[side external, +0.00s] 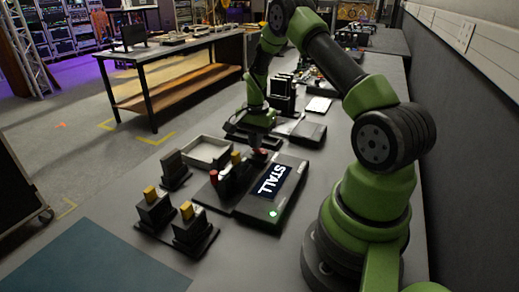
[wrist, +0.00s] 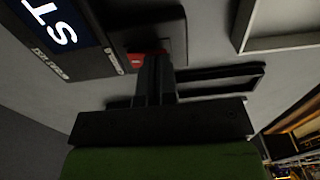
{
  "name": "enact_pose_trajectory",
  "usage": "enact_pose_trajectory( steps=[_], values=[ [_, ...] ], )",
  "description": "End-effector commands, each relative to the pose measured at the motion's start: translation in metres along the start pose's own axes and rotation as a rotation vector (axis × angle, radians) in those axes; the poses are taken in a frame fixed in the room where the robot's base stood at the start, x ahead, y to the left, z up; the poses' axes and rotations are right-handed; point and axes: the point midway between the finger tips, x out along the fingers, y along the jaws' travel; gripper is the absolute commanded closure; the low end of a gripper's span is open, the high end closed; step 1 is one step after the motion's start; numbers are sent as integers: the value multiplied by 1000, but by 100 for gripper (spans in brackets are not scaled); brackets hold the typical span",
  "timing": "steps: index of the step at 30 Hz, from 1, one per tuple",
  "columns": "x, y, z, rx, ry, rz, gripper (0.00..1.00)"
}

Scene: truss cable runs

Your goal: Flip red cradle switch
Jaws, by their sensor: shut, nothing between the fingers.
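A red piece (side external: 260,153) also shows just below the gripper in the side view. Another red-topped knob (side external: 213,176) and a yellow-topped one (side external: 236,157) stand on the unit's left side.
Yellow-topped dark blocks (side external: 151,195) stand front left on the bench. A light open tray (side external: 206,152) lies left of the gripper and shows in the wrist view (wrist: 285,43). Dark devices (side external: 283,95) stand behind. A wall (side external: 480,130) runs along the right.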

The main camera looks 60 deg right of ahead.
Motion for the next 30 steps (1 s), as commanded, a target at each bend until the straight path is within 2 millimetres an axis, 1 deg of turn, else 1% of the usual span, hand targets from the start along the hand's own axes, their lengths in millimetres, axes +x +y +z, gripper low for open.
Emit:
enact_pose_trajectory(
  steps=[14, 17, 30],
  values=[
    [6, 0, 0, 0, 0, 0, 100],
    [1, 0, 0, 0, 1, -1, 100],
    [-37, 0, 0, 0, 2, -2, 100]
  ],
)
